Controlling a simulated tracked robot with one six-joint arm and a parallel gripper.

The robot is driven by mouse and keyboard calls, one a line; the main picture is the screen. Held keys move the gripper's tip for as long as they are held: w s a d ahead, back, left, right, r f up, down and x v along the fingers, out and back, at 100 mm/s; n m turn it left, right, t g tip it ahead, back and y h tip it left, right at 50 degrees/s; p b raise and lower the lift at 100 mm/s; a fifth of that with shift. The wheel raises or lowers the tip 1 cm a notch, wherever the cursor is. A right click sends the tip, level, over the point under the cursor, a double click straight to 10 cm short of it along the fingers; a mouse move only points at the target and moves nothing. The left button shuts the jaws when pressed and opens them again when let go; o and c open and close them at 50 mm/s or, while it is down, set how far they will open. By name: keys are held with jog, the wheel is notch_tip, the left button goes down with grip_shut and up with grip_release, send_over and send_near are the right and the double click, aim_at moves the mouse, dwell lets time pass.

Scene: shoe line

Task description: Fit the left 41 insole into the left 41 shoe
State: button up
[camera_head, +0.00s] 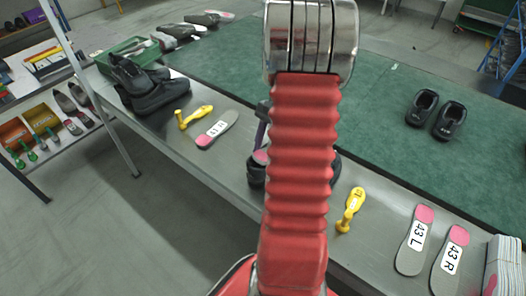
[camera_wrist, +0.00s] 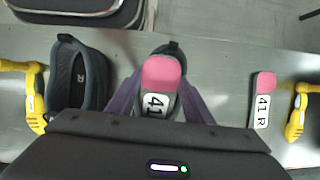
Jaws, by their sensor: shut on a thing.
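In the wrist view my gripper (camera_wrist: 158,98) has its purple fingers on both sides of an insole (camera_wrist: 162,72), shut on it. The insole has a pink end and a white label reading 41; the rest of the label is hidden. A dark shoe (camera_wrist: 172,48) lies directly behind and below it, with its rim showing past the pink end. I cannot tell whether the insole is inside the shoe or just above it.
A dark shoe marked R (camera_wrist: 78,75) stands to the left in the wrist view. The 41 R insole (camera_wrist: 263,98) lies to the right. Yellow tools (camera_wrist: 296,112) (camera_head: 350,210) lie at both sides. The 43 L (camera_head: 413,240) and 43 R (camera_head: 450,262) insoles lie farther right.

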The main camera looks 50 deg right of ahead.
jog(key=shift+s+f+h, duration=0.1)
jog(key=shift+f+h, duration=0.2)
jog(key=shift+f, duration=0.4)
jog(key=shift+a+f, duration=0.1)
jog(key=o, duration=1.1)
jog(key=shift+s, duration=0.1)
jog(key=shift+w+r, duration=0.2)
jog(key=shift+r, duration=1.5)
jog(key=shift+r, duration=0.1)
